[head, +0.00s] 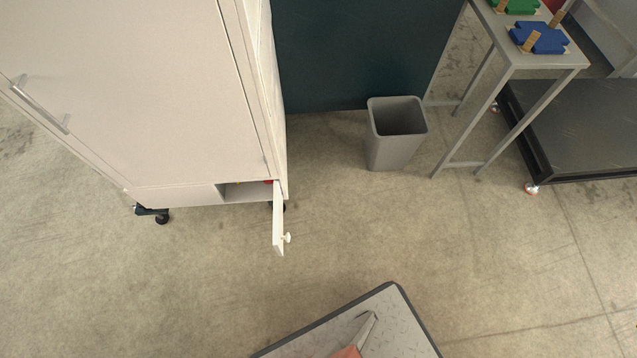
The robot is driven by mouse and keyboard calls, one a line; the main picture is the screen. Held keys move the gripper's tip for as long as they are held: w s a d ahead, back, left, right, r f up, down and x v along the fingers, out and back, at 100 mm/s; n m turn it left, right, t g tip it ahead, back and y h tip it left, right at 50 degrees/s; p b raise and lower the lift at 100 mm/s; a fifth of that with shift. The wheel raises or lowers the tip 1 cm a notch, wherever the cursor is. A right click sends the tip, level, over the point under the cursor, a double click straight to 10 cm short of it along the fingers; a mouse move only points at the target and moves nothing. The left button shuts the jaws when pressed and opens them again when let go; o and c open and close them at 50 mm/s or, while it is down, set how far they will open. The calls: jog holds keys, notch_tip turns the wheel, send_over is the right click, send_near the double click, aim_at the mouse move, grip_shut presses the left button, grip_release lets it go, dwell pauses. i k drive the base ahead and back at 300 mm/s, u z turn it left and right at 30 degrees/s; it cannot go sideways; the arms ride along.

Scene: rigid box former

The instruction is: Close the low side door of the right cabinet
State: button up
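The tall off-white cabinet (130,90) stands at the left in the head view. Its low side door (279,215) is open and sticks out from the bottom right corner toward the camera. A small white round knob (288,238) is on the door near its free end. Behind the door, a low compartment (235,193) is open, with small red and yellowish things partly visible inside. My gripper cannot be made out in this view, and nothing is seen touching the door.
A grey waste bin (390,155) stands right of the cabinet before a dark panel (360,50). A grey table (535,60) with blue and green pieces and a black low platform (580,120) are at the right. The floor around the door is clear. My base shows at the bottom.

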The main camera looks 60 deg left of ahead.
aim_at(277, 197)
jog(key=i, duration=0.35)
jog(key=u, duration=1.3)
jog(key=k, duration=0.65)
jog(key=u, duration=1.55)
